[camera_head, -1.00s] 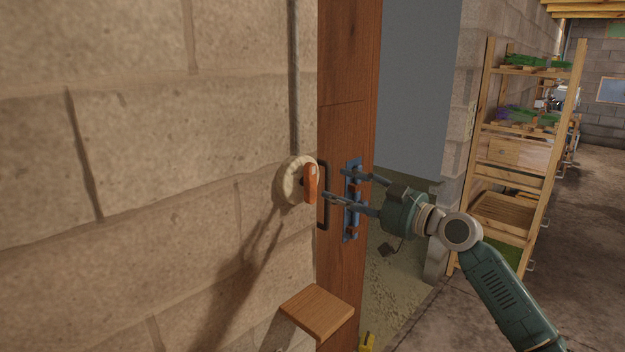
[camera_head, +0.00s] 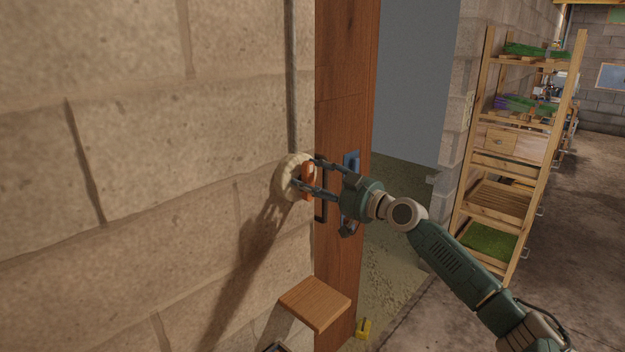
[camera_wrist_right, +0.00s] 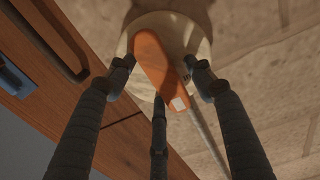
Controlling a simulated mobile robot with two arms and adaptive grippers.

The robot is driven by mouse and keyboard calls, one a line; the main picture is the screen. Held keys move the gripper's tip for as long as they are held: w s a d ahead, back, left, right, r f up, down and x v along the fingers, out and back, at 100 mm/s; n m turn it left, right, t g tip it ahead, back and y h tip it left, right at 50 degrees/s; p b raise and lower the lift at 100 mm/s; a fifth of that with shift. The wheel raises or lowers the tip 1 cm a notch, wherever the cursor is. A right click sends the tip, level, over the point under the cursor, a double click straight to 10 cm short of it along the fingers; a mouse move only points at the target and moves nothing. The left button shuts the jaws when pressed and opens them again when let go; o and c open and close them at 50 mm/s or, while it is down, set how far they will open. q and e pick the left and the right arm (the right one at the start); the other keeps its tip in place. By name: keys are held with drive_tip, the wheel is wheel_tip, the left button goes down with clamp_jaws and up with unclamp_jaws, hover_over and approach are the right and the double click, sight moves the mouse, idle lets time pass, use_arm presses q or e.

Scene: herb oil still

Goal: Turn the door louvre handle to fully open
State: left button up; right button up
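The orange louvre handle (camera_head: 308,181) sits on a round pale plate (camera_head: 285,178) on the block wall, beside the wooden door post. In the head view it stands about upright, partly covered by my right gripper (camera_head: 308,172). The right wrist view shows the orange handle (camera_wrist_right: 157,62) on its pale disc (camera_wrist_right: 194,38), slanting from upper left to lower right. My right gripper (camera_wrist_right: 162,76) is open, with fingers on both sides of the handle and a third finger near its lower end. Gaps seem to show beside the handle; contact is unclear. My left gripper is out of view.
A black pull handle (camera_head: 321,200) and a blue latch plate (camera_head: 351,163) are on the wooden post (camera_head: 345,95) just right of the louvre handle. A small wooden shelf (camera_head: 316,300) juts out below. A wooden rack (camera_head: 470,165) stands at the right.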

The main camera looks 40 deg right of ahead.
drive_tip(key=c, duration=0.9)
drive_tip(key=shift+c, duration=0.4)
